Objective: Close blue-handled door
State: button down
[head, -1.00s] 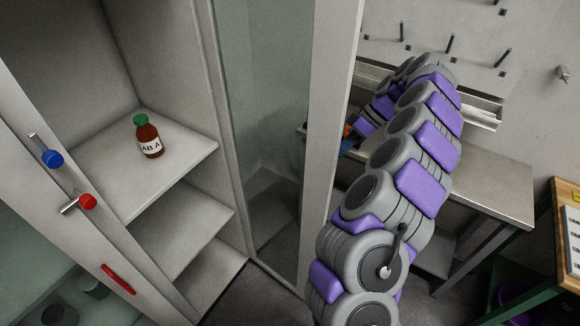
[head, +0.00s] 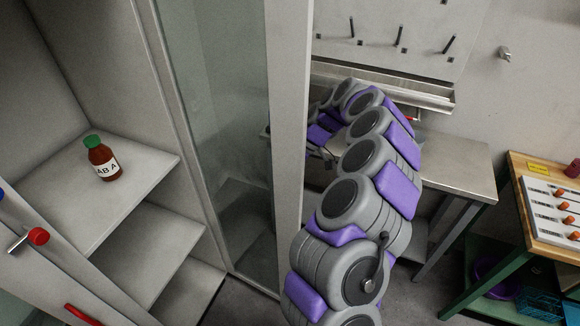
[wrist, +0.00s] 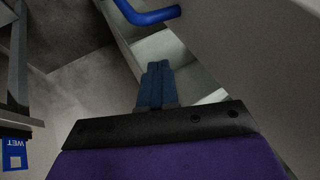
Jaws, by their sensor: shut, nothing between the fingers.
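The open door with a glass panel (head: 222,120) stands at the right side of the cabinet, its pale frame edge (head: 287,130) toward my arm. In the wrist view a blue handle (wrist: 148,14) shows at the top, beside a pale panel (wrist: 255,55). My gripper (wrist: 156,70) is shut and empty, its dark blue fingers together just below the handle, with no clear contact. In the head view my arm reaches along the right of the door, and its far end is partly hidden behind the door's edge.
A brown bottle (head: 102,160) with a green cap stands on the cabinet shelf (head: 60,215). A red knob (head: 38,236) and red handle (head: 82,315) are at left. A metal table (head: 455,170) and a wooden bench (head: 520,170) stand right. Floor shows between them.

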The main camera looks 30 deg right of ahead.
jog(key=shift+s+a, duration=0.35)
jog(key=shift+s, duration=0.3)
jog(key=shift+a, duration=0.5)
jog(key=shift+s, duration=0.2)
